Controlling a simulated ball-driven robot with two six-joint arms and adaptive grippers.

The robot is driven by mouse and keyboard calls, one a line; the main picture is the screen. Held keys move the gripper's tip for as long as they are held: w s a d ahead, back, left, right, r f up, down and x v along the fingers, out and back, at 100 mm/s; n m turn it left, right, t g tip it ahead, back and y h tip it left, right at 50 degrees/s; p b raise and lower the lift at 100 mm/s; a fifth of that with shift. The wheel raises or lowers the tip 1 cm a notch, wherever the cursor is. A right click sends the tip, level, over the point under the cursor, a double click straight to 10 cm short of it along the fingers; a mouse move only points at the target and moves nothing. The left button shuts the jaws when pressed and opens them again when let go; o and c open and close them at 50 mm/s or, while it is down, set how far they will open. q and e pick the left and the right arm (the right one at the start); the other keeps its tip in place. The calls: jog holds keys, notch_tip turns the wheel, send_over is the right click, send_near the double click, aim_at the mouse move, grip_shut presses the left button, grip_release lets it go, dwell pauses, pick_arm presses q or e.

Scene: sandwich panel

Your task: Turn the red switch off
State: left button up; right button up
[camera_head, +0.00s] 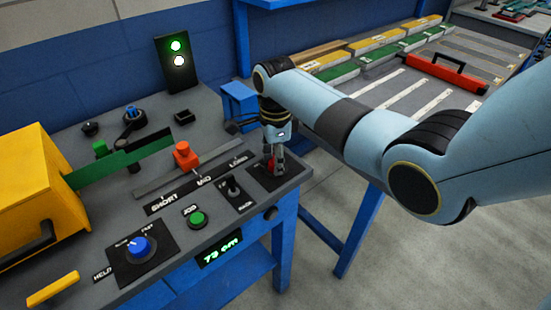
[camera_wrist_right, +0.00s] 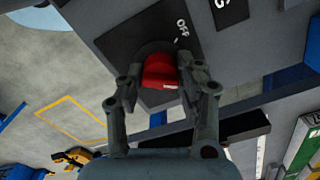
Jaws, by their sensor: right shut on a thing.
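The red switch (camera_wrist_right: 160,71) sits on a dark plate marked OFF (camera_wrist_right: 130,45) in the right wrist view. In the head view the red switch (camera_head: 271,165) is mostly hidden behind my right gripper, at the right end of the grey panel. My right gripper (camera_wrist_right: 160,85) is shut on the red switch, one finger on each side of it. In the head view my right gripper (camera_head: 276,160) points down at the switch plate. The switch's pointing direction is hard to tell. My left gripper is not in view.
The grey bench (camera_head: 120,205) also carries a red slider block (camera_head: 186,155), a green button (camera_head: 197,218), a small toggle (camera_head: 233,187), a blue knob (camera_head: 139,246) and a yellow housing (camera_head: 35,195). A green and white lamp (camera_head: 177,60) stands behind. Open floor lies to the right.

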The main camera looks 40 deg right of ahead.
jog(key=n+p, duration=0.2)
jog(key=shift+r+n, duration=0.15)
jog(key=shift+n, duration=0.15)
jog(key=n+p, duration=0.2)
jog(key=n, duration=0.1)
jog(key=shift+n+p, duration=0.3)
jog(key=n+p, duration=0.1)
jog(key=n, duration=0.2)
jog(key=shift+n+p, duration=0.7)
jog(key=shift+n, duration=1.5)
jog(key=o, duration=1.1)
jog(key=shift+o, duration=0.2)
